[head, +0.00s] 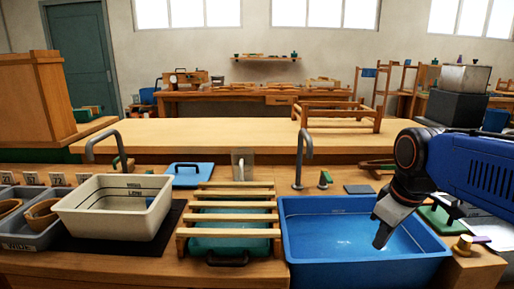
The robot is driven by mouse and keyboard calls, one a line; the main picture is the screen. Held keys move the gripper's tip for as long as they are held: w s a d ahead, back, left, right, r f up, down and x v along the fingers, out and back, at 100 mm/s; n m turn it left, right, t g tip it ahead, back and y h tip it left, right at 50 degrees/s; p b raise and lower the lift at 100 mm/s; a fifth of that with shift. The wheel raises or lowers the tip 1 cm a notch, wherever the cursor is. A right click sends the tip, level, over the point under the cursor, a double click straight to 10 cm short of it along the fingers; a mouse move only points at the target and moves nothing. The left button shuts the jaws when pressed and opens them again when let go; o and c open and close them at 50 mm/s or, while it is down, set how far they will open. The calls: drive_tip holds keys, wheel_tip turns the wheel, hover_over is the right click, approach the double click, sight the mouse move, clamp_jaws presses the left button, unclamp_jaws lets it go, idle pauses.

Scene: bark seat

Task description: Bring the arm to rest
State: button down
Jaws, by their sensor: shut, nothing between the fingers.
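My arm reaches in from the right edge in the head view. Its end, my gripper (382,236), points down over the right part of the blue basin (320,269). The gripper is shut and nothing shows between its fingers. It looks to be above or inside the basin's opening; its exact height over the water is hard to tell. The basin's right rear part is partly hidden behind my wrist.
A slatted wooden rack (227,218) stands left of the basin, then a cream tub (113,226) on a dark mat. Two curved taps rise behind, one (302,150) near the basin. A wooden frame (340,116) stands on the rear bench (220,135), which is otherwise mostly clear.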

drive_tip(key=s+f+m+t, duration=0.1)
drive_tip(key=s+f+m, duration=0.5)
drive_tip(key=s, duration=0.4)
drive_tip(key=shift+f+m+t, duration=0.3)
drive_tip(key=shift+f+t, duration=0.1)
drive_tip(key=shift+f, duration=0.5)
drive_tip(key=shift+a, duration=0.1)
